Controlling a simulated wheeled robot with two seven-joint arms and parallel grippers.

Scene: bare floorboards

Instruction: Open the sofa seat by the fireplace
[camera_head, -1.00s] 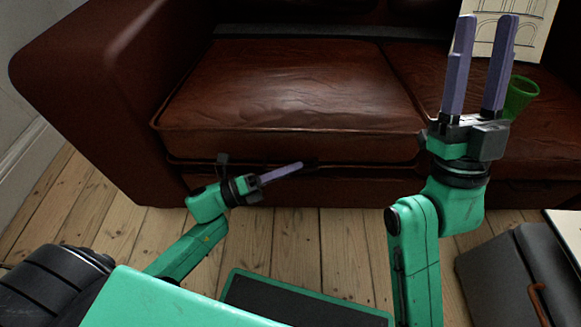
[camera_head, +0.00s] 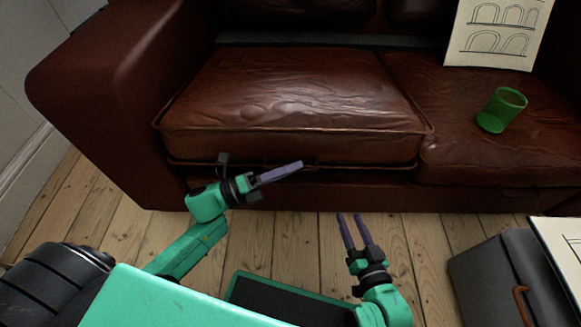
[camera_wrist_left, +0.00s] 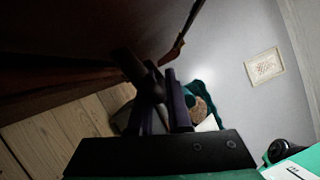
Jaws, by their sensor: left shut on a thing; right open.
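The brown leather sofa has a left seat cushion (camera_head: 290,95) and a right seat cushion (camera_head: 480,155). The left cushion sits on a base with a thin front rim; I cannot tell clearly whether it is raised. My left gripper (camera_head: 300,165) is at the front edge below the left cushion, shut on the seat's front edge, with its grip partly hidden. In the left wrist view, the left gripper's fingers (camera_wrist_left: 155,90) close around a dark part under the dark sofa (camera_wrist_left: 90,30). My right gripper (camera_head: 355,217) is open and empty, low in front of the sofa over the floorboards.
A green cup (camera_head: 501,110) stands on the right cushion, with a paper of drawn arches (camera_head: 497,33) leaning behind it. A grey case (camera_head: 490,275) with a brown handle stands at the lower right.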

